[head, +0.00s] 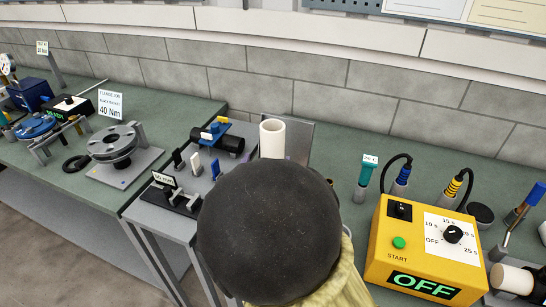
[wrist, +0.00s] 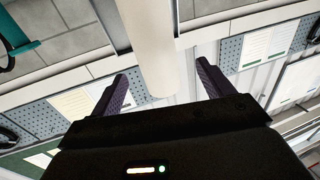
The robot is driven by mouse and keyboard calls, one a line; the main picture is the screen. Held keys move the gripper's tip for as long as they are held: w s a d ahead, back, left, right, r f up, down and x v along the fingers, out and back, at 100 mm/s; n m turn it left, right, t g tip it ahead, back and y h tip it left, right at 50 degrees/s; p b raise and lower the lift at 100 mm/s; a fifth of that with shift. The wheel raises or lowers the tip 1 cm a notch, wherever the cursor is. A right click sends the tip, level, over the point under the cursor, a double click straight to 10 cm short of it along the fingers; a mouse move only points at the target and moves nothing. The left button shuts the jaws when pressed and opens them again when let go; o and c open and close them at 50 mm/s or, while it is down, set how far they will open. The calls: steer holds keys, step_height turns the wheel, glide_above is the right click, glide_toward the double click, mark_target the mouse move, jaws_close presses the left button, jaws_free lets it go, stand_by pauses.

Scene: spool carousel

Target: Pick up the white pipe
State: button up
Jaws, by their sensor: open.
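The white pipe (head: 272,138) stands upright in the head view, beside a grey plate on the middle bench; its lower part is hidden behind my dark round arm link. In the wrist view the white pipe (wrist: 155,45) comes down from the top edge, and its end lies between the fingers of my gripper (wrist: 162,70). The jaws are open, with a gap to the pipe on each side. The gripper's fingers are hidden in the head view.
A yellow timer box (head: 428,245) reading OFF stands at right. Another pale cylinder (head: 513,279) lies at the right edge. A black clamp with a blue top (head: 217,137) and a small marked fixture (head: 178,195) are left of the pipe. A flange (head: 117,141) sits on the left bench.

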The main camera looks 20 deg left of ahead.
steer(key=w, duration=0.4)
steer(key=shift+a+p, duration=0.3)
steer(key=shift+a, duration=0.05)
steer(key=w, duration=0.1)
steer(key=w+p, duration=0.1)
steer(key=w, duration=0.3)
steer(key=shift+w+a+f+p, duration=0.1)
steer(key=shift+a+f+p, duration=0.05)
steer(key=shift+f+p, duration=0.15)
steer(key=shift+r, duration=0.1)
steer(key=c, duration=1.3)
steer(key=shift+c, duration=0.2)
